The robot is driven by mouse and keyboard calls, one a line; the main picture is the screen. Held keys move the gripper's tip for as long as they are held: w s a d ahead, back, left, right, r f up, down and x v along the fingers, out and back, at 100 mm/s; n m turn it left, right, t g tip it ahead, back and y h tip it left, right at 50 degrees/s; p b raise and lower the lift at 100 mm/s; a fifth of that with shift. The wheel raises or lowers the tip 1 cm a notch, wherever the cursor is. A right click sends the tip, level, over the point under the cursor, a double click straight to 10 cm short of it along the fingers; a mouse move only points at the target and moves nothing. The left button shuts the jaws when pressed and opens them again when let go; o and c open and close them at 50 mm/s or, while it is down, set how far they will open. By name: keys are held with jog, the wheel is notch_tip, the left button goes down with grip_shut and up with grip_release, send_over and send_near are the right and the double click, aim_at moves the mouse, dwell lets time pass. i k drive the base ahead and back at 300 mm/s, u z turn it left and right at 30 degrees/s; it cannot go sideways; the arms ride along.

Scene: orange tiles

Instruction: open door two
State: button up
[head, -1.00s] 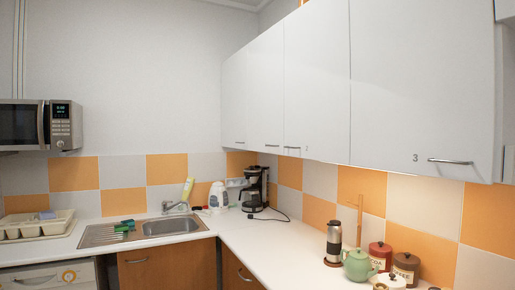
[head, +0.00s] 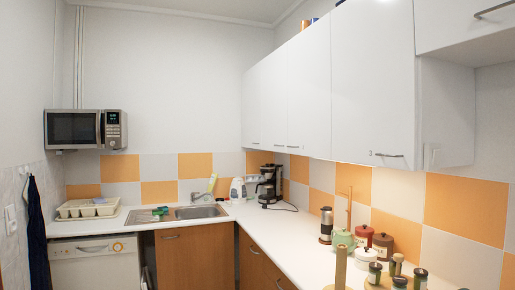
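A row of white wall cabinet doors hangs along the right wall in the head view, all shut. The door that I take as door two (head: 309,90) is the second large one from the right end of the row. Its small bar handle (head: 293,147) is low at its left edge; the number mark there is too small to read. The nearer door (head: 374,80), which read 3 earlier, has a handle (head: 389,155) at its lower right. My gripper is not in view.
The white counter (head: 270,222) runs below the cabinets. A coffee maker (head: 269,186), a green teapot (head: 340,239), canisters (head: 382,246), several jars and a wooden post (head: 340,268) stand on it. A higher cabinet (head: 460,22) is at upper right.

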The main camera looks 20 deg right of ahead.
aim_at(310, 85)
jog(key=u, duration=0.15)
jog(key=i, duration=2.75)
jog(key=z, duration=1.95)
jog(key=i, duration=0.8)
jog(key=z, duration=0.65)
